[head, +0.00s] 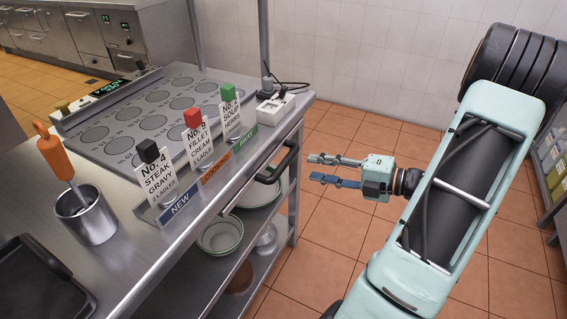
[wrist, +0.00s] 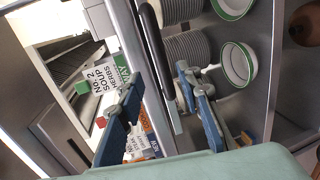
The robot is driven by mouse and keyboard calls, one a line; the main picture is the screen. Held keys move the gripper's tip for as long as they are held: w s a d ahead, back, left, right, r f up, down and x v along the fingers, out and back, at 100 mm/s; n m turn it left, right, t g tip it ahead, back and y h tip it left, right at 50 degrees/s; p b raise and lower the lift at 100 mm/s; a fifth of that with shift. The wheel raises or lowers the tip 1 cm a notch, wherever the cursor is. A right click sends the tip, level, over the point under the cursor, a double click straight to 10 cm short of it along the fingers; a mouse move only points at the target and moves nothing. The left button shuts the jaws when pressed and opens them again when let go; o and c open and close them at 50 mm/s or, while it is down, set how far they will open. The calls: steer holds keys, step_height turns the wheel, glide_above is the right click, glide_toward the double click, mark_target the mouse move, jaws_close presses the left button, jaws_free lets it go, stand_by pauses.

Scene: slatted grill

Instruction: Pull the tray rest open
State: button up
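A black bar handle (head: 279,165) runs along the right side of the steel counter, below the ticket signs; I take it to belong to the tray rest. It also shows as a black bar in the wrist view (wrist: 152,40), running up from between my fingers. My gripper (head: 314,168) is to the right of the handle with its two fingers spread and pointing at it. In the wrist view my gripper (wrist: 159,77) has one finger on each side of the bar's line, with nothing held. Whether a finger touches the bar cannot be told.
Ticket signs with black, red and green blocks stand on the counter (head: 130,247). An orange-handled tool (head: 55,152) stands in a steel pot (head: 92,222). Bowls (head: 221,235) sit on the shelf below. The tiled floor (head: 330,240) right of the counter is clear.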

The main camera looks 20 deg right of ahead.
mark_target(285, 163)
steer(key=b+x, duration=0.2)
steer(key=x, duration=0.8)
steer(key=shift+a, duration=0.15)
steer(key=shift+c, duration=0.6)
jaws_close()
